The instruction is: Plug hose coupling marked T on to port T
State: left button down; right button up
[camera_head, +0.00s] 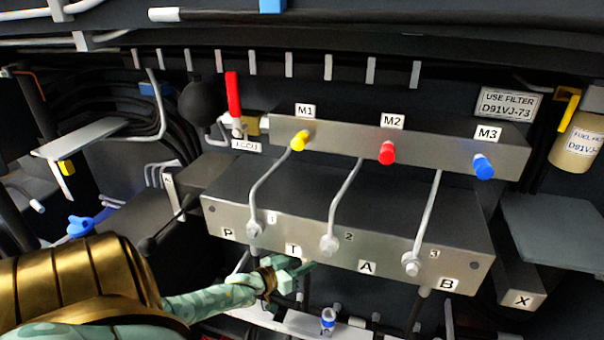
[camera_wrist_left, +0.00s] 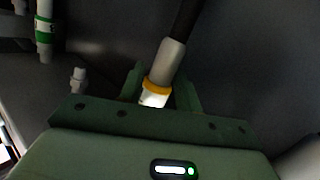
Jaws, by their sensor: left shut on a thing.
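My left gripper (camera_head: 292,272) is just below the T label (camera_head: 293,251) on the front of the grey valve block (camera_head: 320,215). In the left wrist view my left gripper (camera_wrist_left: 160,92) is shut on a hose coupling (camera_wrist_left: 170,62) with a grey sleeve, a yellow ring and a pale end. A black hose (camera_wrist_left: 187,18) runs from the coupling toward the top of that view. Any letter on the coupling is unreadable. Port T itself is hidden under the block, so I cannot tell whether the coupling touches it. My right gripper is out of view.
Labels P (camera_head: 228,234), A (camera_head: 367,267) and B (camera_head: 446,283) flank T. A blue-ringed coupling (camera_head: 328,320) stands below the block. The left wrist view shows a green-ringed coupling (camera_wrist_left: 44,25) and a small pale fitting (camera_wrist_left: 77,80). Metal pipes (camera_head: 345,190) cross the block's top.

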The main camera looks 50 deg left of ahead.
pick_arm(q)
jog(key=shift+w+r+p, duration=0.1)
jog(key=shift+r+p, duration=0.6)
jog(key=shift+r, duration=0.15)
jog(key=c, duration=0.9)
grip_release()
jog(key=shift+f, duration=0.15)
jog(key=s+r+p, duration=0.3)
jog(key=s, duration=1.3)
jog(key=shift+s+a, duration=0.15)
jog(key=shift+a, duration=0.25)
jog(key=shift+f, duration=0.1)
